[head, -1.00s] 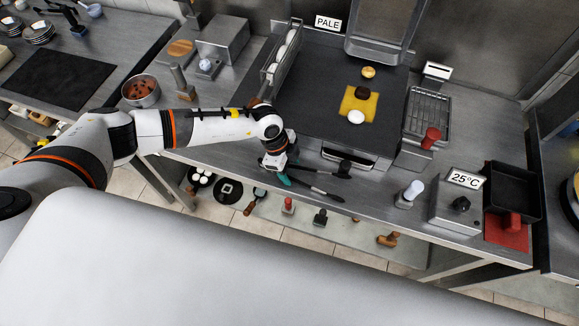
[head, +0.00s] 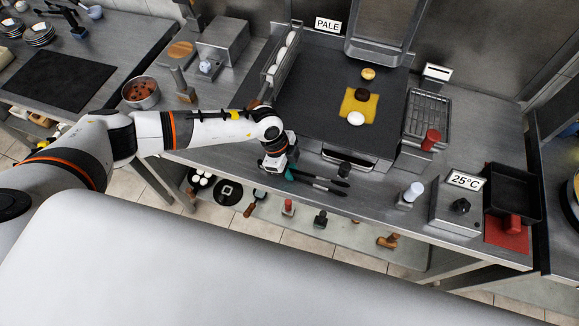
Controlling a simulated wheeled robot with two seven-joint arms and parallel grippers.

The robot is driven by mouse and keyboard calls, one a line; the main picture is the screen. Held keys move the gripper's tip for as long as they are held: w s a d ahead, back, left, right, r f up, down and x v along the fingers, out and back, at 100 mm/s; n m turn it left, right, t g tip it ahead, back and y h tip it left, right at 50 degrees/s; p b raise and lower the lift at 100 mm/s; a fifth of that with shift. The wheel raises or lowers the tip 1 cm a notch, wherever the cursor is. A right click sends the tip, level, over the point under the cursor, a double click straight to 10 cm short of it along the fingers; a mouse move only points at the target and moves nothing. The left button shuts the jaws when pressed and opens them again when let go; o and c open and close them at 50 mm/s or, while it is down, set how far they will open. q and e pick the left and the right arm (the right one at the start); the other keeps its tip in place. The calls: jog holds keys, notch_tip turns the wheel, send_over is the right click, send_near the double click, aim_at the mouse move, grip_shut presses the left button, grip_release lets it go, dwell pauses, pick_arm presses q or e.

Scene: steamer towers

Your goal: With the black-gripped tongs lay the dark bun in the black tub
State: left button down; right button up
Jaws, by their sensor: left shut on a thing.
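The dark bun (head: 362,95) lies between a golden bun (head: 368,73) and a white bun (head: 355,118) at the yellow square (head: 347,107) on the dark worktop. My left gripper (head: 287,168) is at the counter's front edge, shut on the tongs (head: 322,183). A teal part shows at the gripper, and the tongs' two dark-ended arms point right, close together. The tongs hold nothing that I can see. The black tub (head: 535,192) stands far right, beyond the gripper. My right gripper is out of view.
A wire basket rack (head: 428,115) with a red handle stands right of the dark worktop. A 25°C box (head: 458,205) stands left of the tub. A white-topped knob (head: 413,192) stands on the front counter. A rack of white pieces (head: 282,55) borders the left.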

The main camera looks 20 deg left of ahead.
pick_arm(q)
jog(key=shift+r, duration=0.1)
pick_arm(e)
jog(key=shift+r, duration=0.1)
